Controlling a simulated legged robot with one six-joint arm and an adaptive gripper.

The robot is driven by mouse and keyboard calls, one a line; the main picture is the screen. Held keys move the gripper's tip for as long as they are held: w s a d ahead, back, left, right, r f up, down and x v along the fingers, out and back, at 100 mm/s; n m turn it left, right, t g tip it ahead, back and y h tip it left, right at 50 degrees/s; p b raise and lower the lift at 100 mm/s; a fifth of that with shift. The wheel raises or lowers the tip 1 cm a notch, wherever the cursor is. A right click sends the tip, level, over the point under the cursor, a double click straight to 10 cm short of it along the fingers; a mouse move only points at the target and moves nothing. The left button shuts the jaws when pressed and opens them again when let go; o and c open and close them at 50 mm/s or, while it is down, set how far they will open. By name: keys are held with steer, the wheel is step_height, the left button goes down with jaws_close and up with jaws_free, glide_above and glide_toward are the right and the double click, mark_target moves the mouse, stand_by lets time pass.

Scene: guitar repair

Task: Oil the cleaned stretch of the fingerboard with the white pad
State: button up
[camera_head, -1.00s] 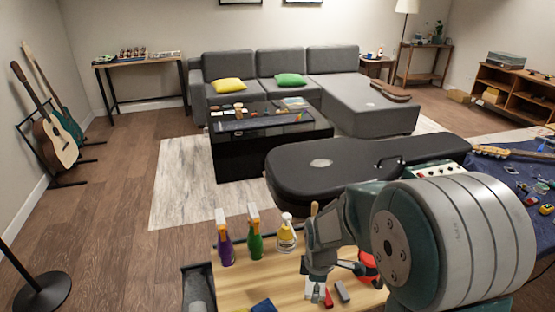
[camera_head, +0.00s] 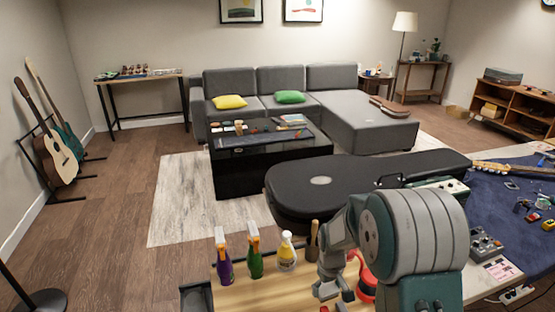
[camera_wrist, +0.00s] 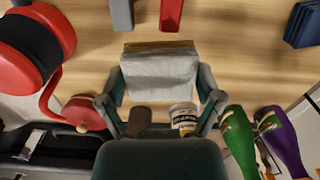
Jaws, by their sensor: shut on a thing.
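In the wrist view my gripper (camera_wrist: 161,100) is shut on the white pad (camera_wrist: 158,72), with one finger at each side of it. The pad looks like a pale folded block with a brown far edge, over the wooden tabletop; I cannot tell whether it touches the wood. In the head view my gripper (camera_head: 330,290) is low over the small wooden table, and the pad cannot be made out there. The guitar neck with the fingerboard (camera_head: 510,168) lies on the blue-covered workbench at the right; its cleaned stretch cannot be told apart.
Purple (camera_head: 224,268), green (camera_head: 255,262) and yellow (camera_head: 287,252) bottles stand left of my gripper. A red-and-black item (camera_wrist: 35,45), a grey block (camera_wrist: 122,14) and a red block (camera_wrist: 172,14) are near it. A black guitar case (camera_head: 320,181) lies behind the table.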

mark_target(332, 285)
steer(key=w+d+f+m, duration=0.1)
steer(key=m, duration=0.1)
steer(key=w+d+m, duration=0.1)
steer(key=m, duration=0.1)
steer(key=shift+w+f, duration=0.15)
steer(key=shift+f, duration=0.25)
steer(key=shift+w+r, duration=0.1)
steer(key=shift+r, duration=0.15)
steer(key=r, duration=0.5)
steer(key=shift+w, duration=0.2)
